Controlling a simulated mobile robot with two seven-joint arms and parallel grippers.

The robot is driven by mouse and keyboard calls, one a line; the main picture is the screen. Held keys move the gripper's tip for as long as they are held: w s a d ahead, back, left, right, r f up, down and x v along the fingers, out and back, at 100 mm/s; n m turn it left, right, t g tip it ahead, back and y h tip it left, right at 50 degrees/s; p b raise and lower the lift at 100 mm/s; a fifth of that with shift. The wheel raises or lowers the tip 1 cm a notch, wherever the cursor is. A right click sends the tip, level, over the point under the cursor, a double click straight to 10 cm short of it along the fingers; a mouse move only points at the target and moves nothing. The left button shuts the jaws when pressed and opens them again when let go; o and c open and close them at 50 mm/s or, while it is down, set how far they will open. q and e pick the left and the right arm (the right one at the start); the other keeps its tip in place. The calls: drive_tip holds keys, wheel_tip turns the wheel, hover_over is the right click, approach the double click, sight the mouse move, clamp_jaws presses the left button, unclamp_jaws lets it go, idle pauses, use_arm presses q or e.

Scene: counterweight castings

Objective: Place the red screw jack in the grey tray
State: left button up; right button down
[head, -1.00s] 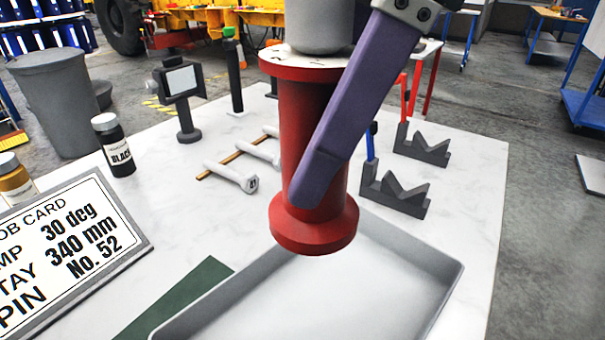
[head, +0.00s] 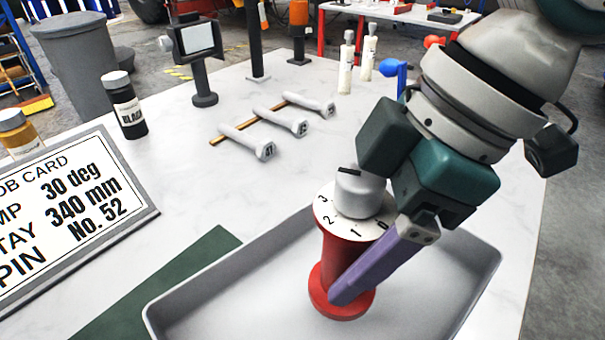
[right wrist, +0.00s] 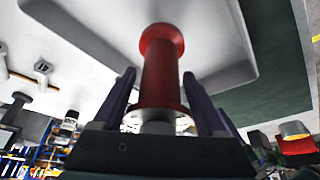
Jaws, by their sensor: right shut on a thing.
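The red screw jack (head: 332,262), with a numbered white dial and grey knob on top, stands roughly upright within the outline of the grey tray (head: 470,290). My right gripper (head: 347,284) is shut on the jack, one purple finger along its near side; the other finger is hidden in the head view. The right wrist view shows the jack (right wrist: 160,70) between both purple fingers, its base against the pale tray floor (right wrist: 215,40). I cannot tell whether the base touches the floor. My left gripper is not in view.
The tray floor around the jack is clear.

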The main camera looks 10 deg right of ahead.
sight(344, 270)
use_arm(q)
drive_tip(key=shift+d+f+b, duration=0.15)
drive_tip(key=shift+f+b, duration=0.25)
drive_tip(key=shift+b, duration=0.05)
use_arm(e)
drive_tip(key=shift+f, duration=2.2)
drive_tip(key=shift+f, duration=0.15)
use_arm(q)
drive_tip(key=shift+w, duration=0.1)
use_arm(e)
unclamp_jaws()
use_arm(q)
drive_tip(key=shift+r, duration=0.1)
use_arm(e)
drive_tip(key=shift+d+r, duration=0.1)
drive_tip(key=shift+r, duration=0.3)
use_arm(q)
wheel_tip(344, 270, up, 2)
drive_tip(key=shift+p, duration=1.15)
use_arm(e)
drive_tip(key=v, duration=1.1)
drive_tip(key=shift+r, duration=0.2)
